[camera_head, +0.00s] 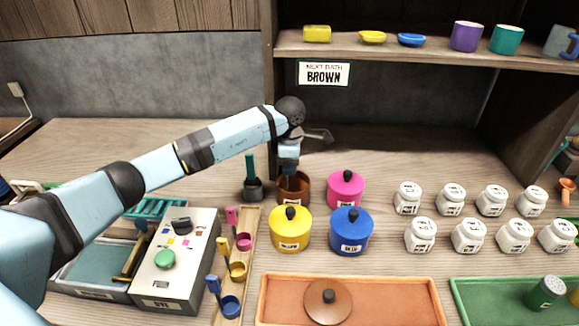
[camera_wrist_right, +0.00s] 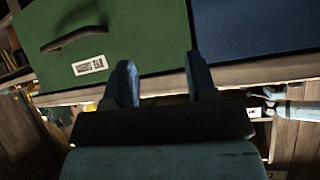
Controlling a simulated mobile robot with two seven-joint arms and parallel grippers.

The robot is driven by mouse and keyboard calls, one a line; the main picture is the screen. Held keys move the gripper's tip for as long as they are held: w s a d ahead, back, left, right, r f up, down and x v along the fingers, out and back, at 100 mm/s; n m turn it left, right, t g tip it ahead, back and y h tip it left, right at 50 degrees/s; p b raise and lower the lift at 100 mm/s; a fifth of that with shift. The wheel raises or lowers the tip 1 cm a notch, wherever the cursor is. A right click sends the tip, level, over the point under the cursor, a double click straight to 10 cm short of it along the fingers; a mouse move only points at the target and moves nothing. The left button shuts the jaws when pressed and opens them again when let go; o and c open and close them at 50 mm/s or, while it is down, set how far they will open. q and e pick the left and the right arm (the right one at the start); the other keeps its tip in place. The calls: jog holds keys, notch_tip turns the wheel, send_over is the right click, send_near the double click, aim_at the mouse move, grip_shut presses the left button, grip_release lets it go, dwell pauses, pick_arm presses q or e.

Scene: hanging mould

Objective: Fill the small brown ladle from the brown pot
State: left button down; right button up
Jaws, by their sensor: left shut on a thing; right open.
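The brown pot (camera_head: 304,198) stands open on the wooden bench, behind the yellow and blue pots. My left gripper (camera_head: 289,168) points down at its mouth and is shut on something. That is likely the small brown ladle, but the gripper and the pot wall hide it, so I cannot tell how full it is. A brown lid with a black knob (camera_head: 328,302) lies on the orange tray (camera_head: 401,301). My right gripper (camera_wrist_right: 162,84) is open and empty in the right wrist view, facing a green panel with a handle.
Yellow (camera_head: 290,232), blue (camera_head: 351,234) and pink (camera_head: 345,190) lidded pots crowd the brown one. A rack (camera_head: 252,218) holds pink, yellow and blue ladles. A dark cup (camera_head: 253,189) stands left of the pot. Several white jars (camera_head: 469,235) stand right. A sign (camera_head: 323,74) reads "BROWN".

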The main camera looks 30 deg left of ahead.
pick_arm(q)
jog(key=shift+r+p, duration=1.05)
jog(key=shift+r, duration=1)
jog(key=shift+r+p, duration=0.9)
jog(key=shift+r, duration=0.7)
